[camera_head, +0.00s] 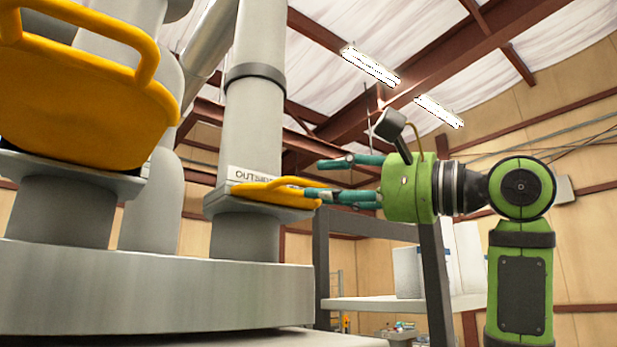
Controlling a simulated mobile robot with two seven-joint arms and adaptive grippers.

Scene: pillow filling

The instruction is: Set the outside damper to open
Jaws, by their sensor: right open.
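The outside damper (275,192) is a flat yellow plate with a loop handle, in a grey slot low on a vertical grey pipe. A white label (248,175) above it starts with "OUT"; the rest is partly hidden by the handle. My right gripper (320,180), green with teal fingers, comes in from the right and is open. Its lower finger overlaps the right end of the yellow handle, and its upper finger is above it. I cannot tell whether they touch. My left gripper is not in view.
A larger yellow damper plate (75,95) with a loop handle is close at the upper left. A wide grey round housing (160,285) lies below the pipes. A dark-framed shelf (405,303) with pale boxes (408,270) stands behind my right arm.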

